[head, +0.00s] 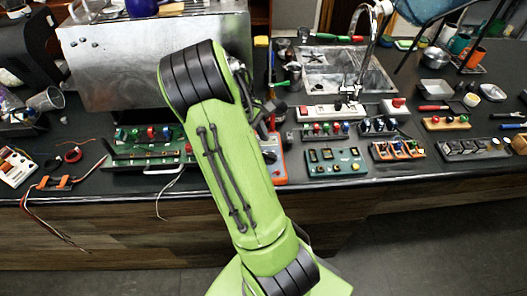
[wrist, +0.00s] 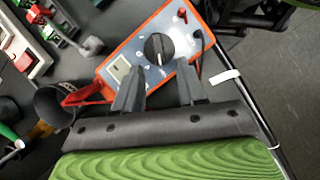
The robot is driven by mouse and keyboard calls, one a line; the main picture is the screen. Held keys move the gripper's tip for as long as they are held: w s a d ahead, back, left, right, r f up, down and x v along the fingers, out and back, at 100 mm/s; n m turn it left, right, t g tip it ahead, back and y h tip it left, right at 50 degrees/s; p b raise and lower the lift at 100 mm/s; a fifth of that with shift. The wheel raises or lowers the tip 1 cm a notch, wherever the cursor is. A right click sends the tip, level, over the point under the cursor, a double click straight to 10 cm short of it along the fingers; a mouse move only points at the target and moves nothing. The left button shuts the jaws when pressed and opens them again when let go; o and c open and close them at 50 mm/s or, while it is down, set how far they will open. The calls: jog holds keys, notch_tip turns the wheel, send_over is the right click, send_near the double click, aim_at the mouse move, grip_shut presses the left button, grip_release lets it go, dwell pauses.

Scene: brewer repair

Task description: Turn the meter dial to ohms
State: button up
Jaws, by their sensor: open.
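The meter (wrist: 178,25) is an orange-edged box with a pale blue-grey face, lying on the dark counter in the wrist view. Its round black dial (wrist: 158,48) is in the middle of the face, with a light pointer line on it. The dial markings are too small to read. My gripper (wrist: 160,75) is open, its two dark fingers over the meter's near part, one on each side just short of the dial. Nothing is between the fingers. In the head view the meter (head: 280,165) is mostly hidden behind my green arm, and my gripper is hidden too.
A red lead (wrist: 85,95) lies beside the meter. A grey cup-like thing (wrist: 55,103) stands at the left. The counter edge runs close to the right. In the head view, boards of switches (head: 335,161) stand right of the meter, and a large metal box (head: 120,65) stands behind left.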

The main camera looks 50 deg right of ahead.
aim_at(266, 154)
jog(key=x, duration=0.3)
jog(key=shift+f, duration=0.15)
jog(key=shift+s+f, duration=0.2)
jog(key=shift+f, duration=0.15)
grip_shut()
